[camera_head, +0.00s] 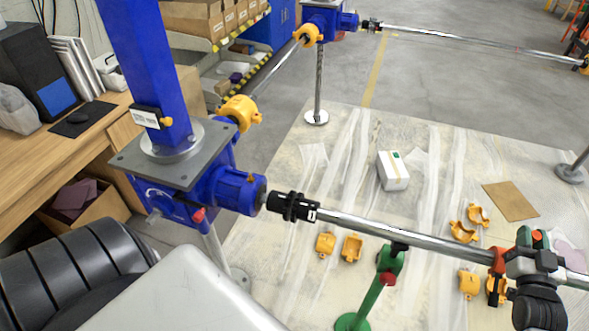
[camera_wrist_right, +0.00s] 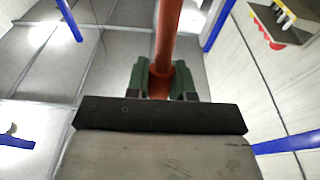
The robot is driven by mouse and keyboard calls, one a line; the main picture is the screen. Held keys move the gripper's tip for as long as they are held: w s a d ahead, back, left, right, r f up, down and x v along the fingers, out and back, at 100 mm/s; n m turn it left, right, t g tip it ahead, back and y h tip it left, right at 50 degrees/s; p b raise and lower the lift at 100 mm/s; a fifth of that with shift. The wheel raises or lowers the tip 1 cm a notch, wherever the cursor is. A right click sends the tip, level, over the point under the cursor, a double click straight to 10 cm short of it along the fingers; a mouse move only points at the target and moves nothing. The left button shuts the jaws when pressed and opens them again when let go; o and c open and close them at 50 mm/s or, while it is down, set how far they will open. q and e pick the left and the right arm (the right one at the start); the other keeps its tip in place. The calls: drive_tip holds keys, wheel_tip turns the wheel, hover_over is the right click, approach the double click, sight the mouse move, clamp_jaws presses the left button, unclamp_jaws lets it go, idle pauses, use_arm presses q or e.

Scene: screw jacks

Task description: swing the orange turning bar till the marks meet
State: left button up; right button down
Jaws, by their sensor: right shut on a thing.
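The orange turning bar (camera_wrist_right: 167,35) runs up the right wrist view, between the green fingers of my right gripper (camera_wrist_right: 163,80), which is shut on it. In the head view, my right gripper (camera_head: 531,250) is at the right, over the steel shaft; a little orange-red shows between its fingers. An orange-red clamp piece (camera_head: 497,263) sits around the shaft just left of it. The shaft (camera_head: 385,230) runs left to a black coupling (camera_head: 293,206) with small white marks, beside the blue screw jack (camera_head: 195,180). I cannot tell whether the marks meet. My left gripper is not in view.
A green stand (camera_head: 385,280) holds up the shaft near its middle. Yellow half covers (camera_head: 352,247), a white box (camera_head: 393,171) and a brown sheet (camera_head: 511,200) lie on the floor sheeting. A wooden desk (camera_head: 60,160) stands at the left. More shafts and a second jack are behind.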

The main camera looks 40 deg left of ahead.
drive_tip(key=shift+w+a+r+g+p, duration=0.2)
drive_tip(key=shift+w+g+p, duration=0.1)
drive_tip(key=shift+w+p, duration=0.15)
drive_tip(key=shift+w+f, duration=0.15)
drive_tip(key=shift+w+a+r+g+h+p, duration=0.2)
drive_tip(key=shift+w+g+h+p, duration=0.1)
drive_tip(key=shift+w+g+p, duration=0.3)
drive_tip(key=shift+w+a+f+g+p, duration=0.2)
drive_tip(key=shift+w+a+g+p, duration=0.05)
drive_tip(key=shift+w+g+p, duration=0.3)
drive_tip(key=c, duration=0.8)
unclamp_jaws()
drive_tip(key=shift+w, duration=0.1)
drive_tip(key=shift+o, duration=0.2)
